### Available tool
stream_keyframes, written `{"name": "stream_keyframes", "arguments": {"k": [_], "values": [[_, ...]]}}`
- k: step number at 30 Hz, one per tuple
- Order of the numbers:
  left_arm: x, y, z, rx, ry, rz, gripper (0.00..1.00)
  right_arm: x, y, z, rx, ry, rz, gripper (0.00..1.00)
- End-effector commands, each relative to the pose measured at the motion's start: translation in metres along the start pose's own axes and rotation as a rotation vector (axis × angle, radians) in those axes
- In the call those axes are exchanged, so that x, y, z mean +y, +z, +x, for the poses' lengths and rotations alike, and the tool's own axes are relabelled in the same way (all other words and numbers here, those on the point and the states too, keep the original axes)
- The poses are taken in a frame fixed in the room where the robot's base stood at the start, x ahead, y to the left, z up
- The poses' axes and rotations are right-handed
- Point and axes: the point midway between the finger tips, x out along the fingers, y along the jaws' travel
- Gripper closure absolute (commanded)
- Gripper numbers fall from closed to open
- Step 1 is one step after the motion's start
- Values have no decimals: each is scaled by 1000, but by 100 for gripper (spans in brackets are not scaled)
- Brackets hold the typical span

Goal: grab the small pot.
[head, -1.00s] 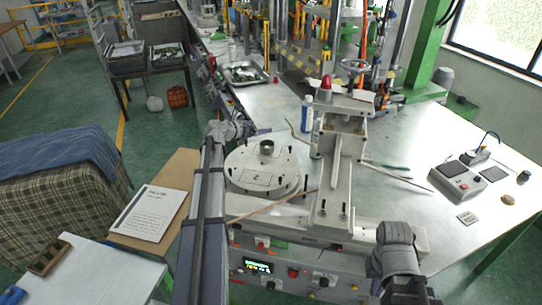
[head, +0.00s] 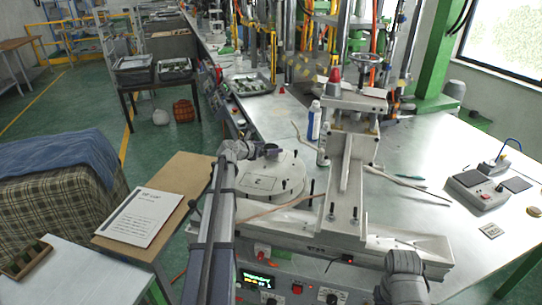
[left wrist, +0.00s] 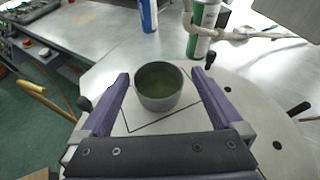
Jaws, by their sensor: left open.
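The small pot (left wrist: 164,88) is a round grey cup with a dark greenish inside. It stands upright on the round pale plate (left wrist: 240,105), inside a drawn outline. My left gripper (left wrist: 163,76) is open, with its two purple fingers on either side of the pot and a narrow gap showing at each side. In the head view the left gripper (head: 256,150) is at the pot (head: 272,149), partly hiding it, over the round plate (head: 285,181). My right arm shows at the bottom right of the head view, but its fingers are not visible.
A white press frame (head: 346,165) with a red knob stands right of the plate. Short dark pegs (left wrist: 210,60) rise from the plate's edge. A blue-and-white bottle (head: 314,120) stands behind.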

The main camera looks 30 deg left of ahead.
Motion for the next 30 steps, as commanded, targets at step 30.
{"name": "stream_keyframes", "arguments": {"k": [30], "values": [[3, -8, 52, 0, 1, 1, 25, -3, -2, 27, 0, 0, 0, 100]]}}
